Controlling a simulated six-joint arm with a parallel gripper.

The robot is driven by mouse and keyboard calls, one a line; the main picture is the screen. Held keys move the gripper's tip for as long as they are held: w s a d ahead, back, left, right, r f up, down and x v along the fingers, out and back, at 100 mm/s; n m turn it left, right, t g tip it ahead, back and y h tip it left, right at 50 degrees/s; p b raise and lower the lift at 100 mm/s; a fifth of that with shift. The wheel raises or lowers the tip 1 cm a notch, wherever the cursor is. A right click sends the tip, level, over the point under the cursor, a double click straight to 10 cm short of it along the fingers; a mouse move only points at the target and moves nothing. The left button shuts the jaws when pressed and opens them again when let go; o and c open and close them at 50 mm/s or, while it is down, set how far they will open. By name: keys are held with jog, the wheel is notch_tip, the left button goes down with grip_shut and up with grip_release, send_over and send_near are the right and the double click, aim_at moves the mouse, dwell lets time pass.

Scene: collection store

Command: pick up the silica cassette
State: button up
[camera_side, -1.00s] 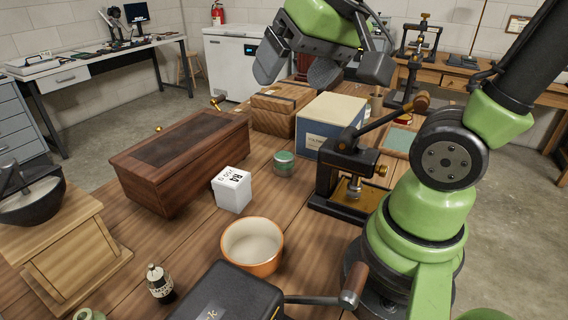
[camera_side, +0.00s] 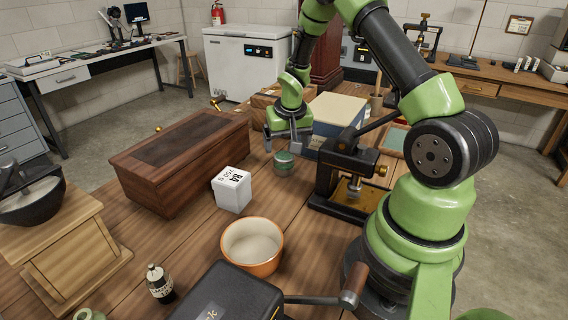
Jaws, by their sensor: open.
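The white block with black lettering (camera_side: 232,189) looks like the silica cassette. It stands upright on the wooden table, between the dark wooden chest and the orange bowl, and nothing covers it. My gripper (camera_side: 282,146) points down with its jaws apart and empty. It is to the right of the white block and farther back, over or just behind a small round green-topped tin (camera_side: 284,163). I cannot tell whether the fingers touch that tin. They are clear of the white block.
A dark wooden chest (camera_side: 178,165) stands left of the white block and an orange bowl (camera_side: 252,246) in front. A black press (camera_side: 347,178) and a cream-topped box (camera_side: 335,112) stand to the right. A small dark bottle (camera_side: 160,284) is at the front left.

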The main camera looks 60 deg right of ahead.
aim_at(284, 155)
jog(key=x, duration=0.7)
jog(key=shift+w+f, duration=0.15)
jog(key=shift+f, duration=0.05)
jog(key=shift+c, duration=0.4)
jog(key=c, duration=0.9)
